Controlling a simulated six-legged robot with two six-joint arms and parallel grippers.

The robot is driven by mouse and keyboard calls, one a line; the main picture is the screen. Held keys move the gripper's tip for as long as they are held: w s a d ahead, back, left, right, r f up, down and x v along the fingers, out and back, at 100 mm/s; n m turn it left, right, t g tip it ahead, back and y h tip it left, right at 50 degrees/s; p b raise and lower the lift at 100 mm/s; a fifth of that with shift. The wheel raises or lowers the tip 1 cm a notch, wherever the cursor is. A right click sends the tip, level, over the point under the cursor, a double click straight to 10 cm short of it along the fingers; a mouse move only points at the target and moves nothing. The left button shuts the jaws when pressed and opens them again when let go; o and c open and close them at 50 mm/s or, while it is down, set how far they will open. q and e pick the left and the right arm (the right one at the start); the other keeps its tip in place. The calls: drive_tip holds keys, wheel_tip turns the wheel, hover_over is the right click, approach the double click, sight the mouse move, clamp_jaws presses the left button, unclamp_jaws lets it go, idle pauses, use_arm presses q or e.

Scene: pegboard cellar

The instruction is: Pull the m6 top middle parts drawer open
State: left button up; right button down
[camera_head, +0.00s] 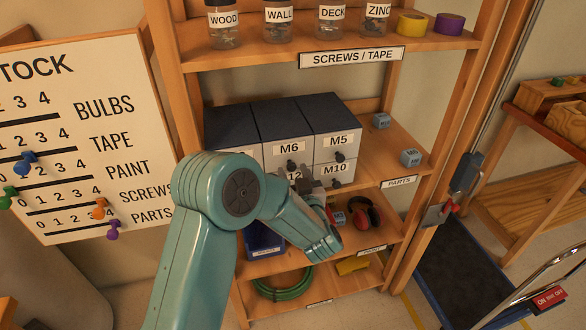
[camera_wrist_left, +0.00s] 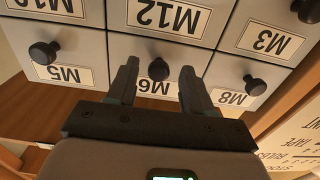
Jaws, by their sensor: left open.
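The grey M6 drawer (camera_head: 289,149) is in the top row, middle, of the parts cabinet on the shelf; its front looks flush with its neighbours. In the wrist view, upside down, the M6 drawer's black knob (camera_wrist_left: 158,69) appears between the two fingers of my open left gripper (camera_wrist_left: 158,75). A clear gap shows on both sides of the knob. I cannot tell whether the fingertips reach past it. In the head view my left gripper (camera_head: 306,174) is just in front of the cabinet, and my arm hides the left drawers. My right gripper is not in view.
The M5 drawer (camera_head: 338,140) and M8 drawer (camera_wrist_left: 234,83) flank M6; the M12 drawer (camera_wrist_left: 168,18) is below it. Small blue boxes (camera_head: 410,158) stand to the right. The shelf with jars (camera_head: 277,24) is above. Red earmuffs (camera_head: 366,215) lie below.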

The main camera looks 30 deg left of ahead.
use_arm(q)
drive_tip(key=shift+w+a, duration=0.45)
clamp_jaws()
drive_tip(key=shift+s+d, duration=0.1)
